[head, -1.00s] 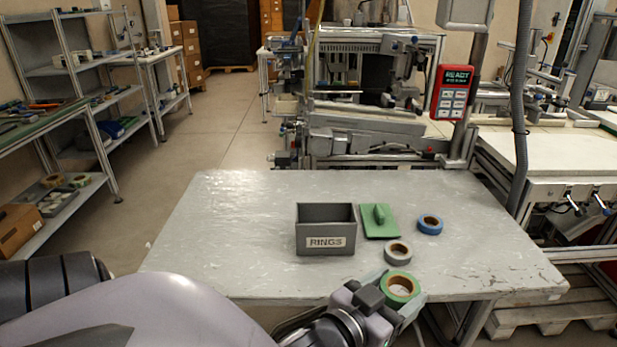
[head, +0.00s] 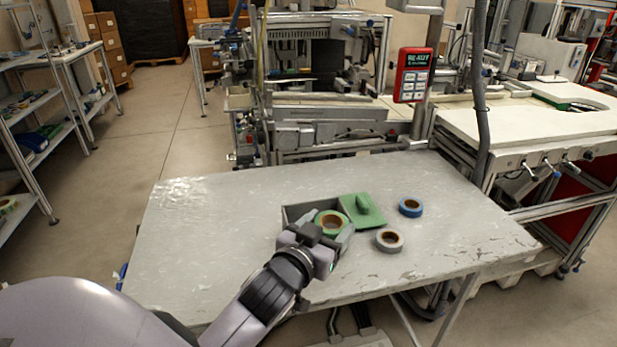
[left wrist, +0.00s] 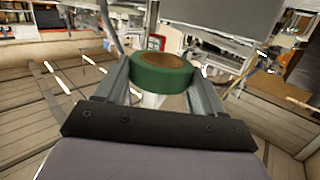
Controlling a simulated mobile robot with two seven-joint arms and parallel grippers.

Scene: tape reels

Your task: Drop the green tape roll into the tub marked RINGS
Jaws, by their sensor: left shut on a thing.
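The green tape roll (head: 322,219) is held between the fingers of my left gripper (head: 334,233), which is shut on it. In the left wrist view the roll (left wrist: 160,80) sits between the two grey fingers (left wrist: 161,88). In the head view the roll overlaps the grey tub (head: 297,211), in front of its back wall. I cannot tell exactly how high it is above the tub. My gripper hides the tub's front and its RINGS label. My right gripper is not in view.
A green plate with a handle (head: 372,219) lies just right of the tub. A grey tape roll (head: 378,243) and a blue tape roll (head: 401,207) lie farther right on the table (head: 210,230). The table's left part is clear.

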